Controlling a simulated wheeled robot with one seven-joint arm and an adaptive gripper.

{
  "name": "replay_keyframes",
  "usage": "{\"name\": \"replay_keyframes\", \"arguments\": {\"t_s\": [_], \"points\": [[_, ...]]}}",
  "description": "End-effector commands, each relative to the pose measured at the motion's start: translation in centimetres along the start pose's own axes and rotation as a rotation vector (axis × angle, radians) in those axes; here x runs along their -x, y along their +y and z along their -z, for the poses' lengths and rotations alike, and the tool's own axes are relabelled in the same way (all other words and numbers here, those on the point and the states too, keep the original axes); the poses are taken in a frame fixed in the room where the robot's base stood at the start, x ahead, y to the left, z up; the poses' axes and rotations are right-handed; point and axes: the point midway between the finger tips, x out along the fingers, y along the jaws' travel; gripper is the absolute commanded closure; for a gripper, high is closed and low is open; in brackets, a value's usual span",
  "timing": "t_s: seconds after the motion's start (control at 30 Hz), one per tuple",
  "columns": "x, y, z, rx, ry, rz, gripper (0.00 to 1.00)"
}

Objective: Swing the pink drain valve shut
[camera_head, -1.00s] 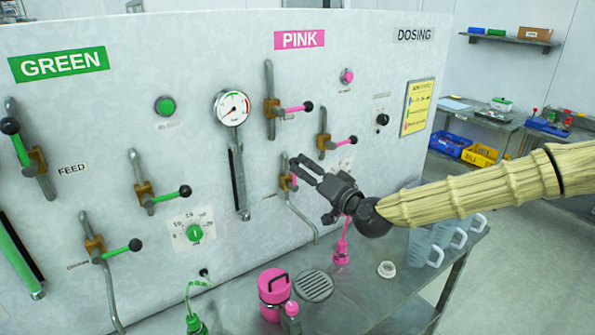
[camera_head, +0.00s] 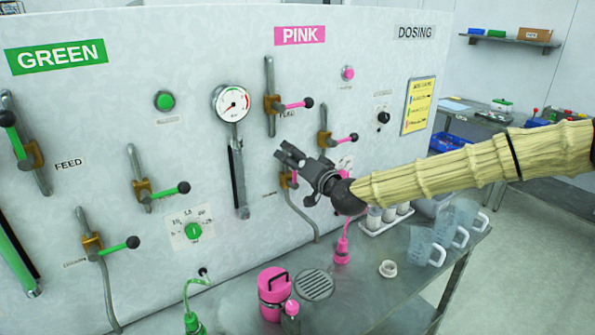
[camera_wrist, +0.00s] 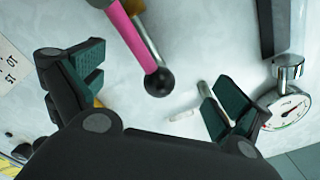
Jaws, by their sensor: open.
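The pink drain valve is the lowest valve on the pink side of the panel. In the head view its brass body (camera_head: 285,181) and part of its pink lever (camera_head: 294,178) show below my gripper (camera_head: 284,152), which hides the rest. In the wrist view a pink lever (camera_wrist: 132,32) with a black ball knob (camera_wrist: 158,82), apparently the drain lever, comes in from the top. My gripper (camera_wrist: 155,82) is open, with one finger on each side of the knob and visible gaps to both. I cannot tell how deep the knob sits between the fingers.
Two other pink-levered valves, the upper one (camera_head: 272,104) and the right one (camera_head: 324,139), are close by. The gauge (camera_head: 231,102) is to the left. A pink canister (camera_head: 273,290) and clear jugs (camera_head: 425,246) stand on the bench below.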

Motion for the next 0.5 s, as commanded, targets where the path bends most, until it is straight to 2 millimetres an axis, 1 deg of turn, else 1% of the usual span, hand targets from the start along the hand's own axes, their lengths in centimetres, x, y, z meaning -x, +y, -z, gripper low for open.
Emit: {"name": "replay_keyframes", "arguments": {"t_s": [0.33,0.5], "points": [[0.04,0.06,-0.02,0.000,0.000,0.000,0.00],[0.04,0.42,-0.13,0.000,0.000,-0.001,0.00]]}}
